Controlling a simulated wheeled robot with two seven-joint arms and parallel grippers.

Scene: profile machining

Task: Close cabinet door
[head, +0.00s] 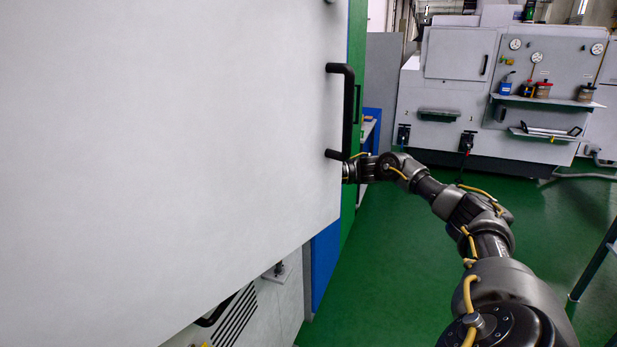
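The white cabinet door (160,150) fills the left half of the head view, close to me. Its black bar handle (346,112) stands upright near the door's right edge. It is not clear how far the door stands open. My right arm comes in from the lower right, and its wrist end reaches the door's right edge just below the handle. My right gripper is hidden behind the door, so its fingers cannot be seen. My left arm and gripper are not in view.
Below the door is a white machine base (285,303) with a vent. A green and a blue panel stand behind the door's right edge. The green floor (400,265) is clear to the right of the door. A grey machine (455,95) with gauges and a shelf (548,101) of small containers stands at the back.

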